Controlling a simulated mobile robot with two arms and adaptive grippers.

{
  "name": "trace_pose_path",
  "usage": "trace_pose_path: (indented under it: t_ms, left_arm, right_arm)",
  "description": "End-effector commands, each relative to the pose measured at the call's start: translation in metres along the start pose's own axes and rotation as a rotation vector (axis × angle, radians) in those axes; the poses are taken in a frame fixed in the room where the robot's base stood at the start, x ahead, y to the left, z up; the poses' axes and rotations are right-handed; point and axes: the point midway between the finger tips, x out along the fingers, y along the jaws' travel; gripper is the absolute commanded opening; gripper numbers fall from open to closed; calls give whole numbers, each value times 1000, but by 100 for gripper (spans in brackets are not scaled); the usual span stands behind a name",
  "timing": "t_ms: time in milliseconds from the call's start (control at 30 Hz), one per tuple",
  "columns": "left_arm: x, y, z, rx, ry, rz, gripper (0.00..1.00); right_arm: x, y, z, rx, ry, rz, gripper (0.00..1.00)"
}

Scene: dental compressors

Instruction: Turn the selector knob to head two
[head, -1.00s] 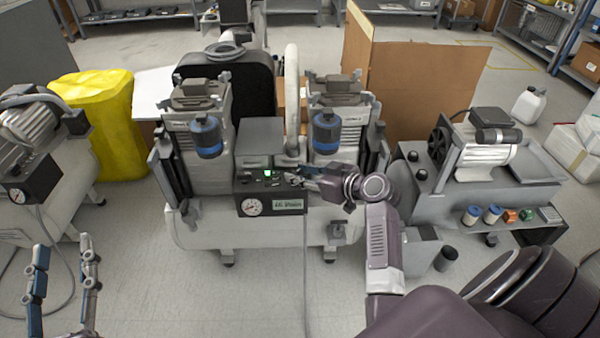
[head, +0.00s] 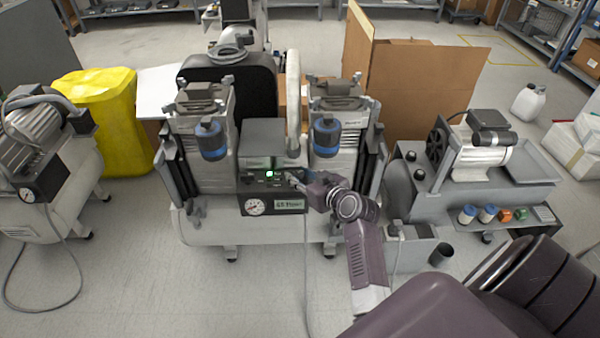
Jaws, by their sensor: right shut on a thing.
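The two-headed dental compressor stands in the middle, with a dark control panel (head: 261,196) on its front between the two heads. The panel has a lit green switch (head: 269,174), a round white gauge (head: 254,207) and a small display (head: 290,206). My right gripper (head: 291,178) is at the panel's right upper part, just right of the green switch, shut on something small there. The selector knob is hidden by the fingers, so its setting cannot be read. My left gripper is out of the picture.
Another compressor (head: 40,150) stands at the left, near a yellow covered bin (head: 100,120). A third compressor (head: 475,160) stands at the right, with small filters and parts on a low shelf below it. A black cup (head: 442,255) is on the floor.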

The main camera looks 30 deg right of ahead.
Motion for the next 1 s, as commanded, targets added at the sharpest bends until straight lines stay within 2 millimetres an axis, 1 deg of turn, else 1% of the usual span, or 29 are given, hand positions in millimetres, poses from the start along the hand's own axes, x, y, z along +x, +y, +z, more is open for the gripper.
trace_pose_path:
  t_ms: [100,333,367,500,833,933,1000]
  left_arm:
    - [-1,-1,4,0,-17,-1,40]
    - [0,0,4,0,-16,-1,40]
    - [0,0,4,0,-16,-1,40]
    - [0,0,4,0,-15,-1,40]
    - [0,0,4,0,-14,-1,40]
    - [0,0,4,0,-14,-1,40]
    - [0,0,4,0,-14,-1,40]
  right_arm:
    - [0,0,1,0,-2,4,6]
    - [0,0,1,0,-1,4,6]
    - [0,0,1,1,-1,4,32]
    - [0,0,1,1,-1,3,48]
    - [-3,0,0,0,0,3,48]
    - [-12,0,1,0,-1,4,48]
    - [-22,0,1,-1,-1,4,48]
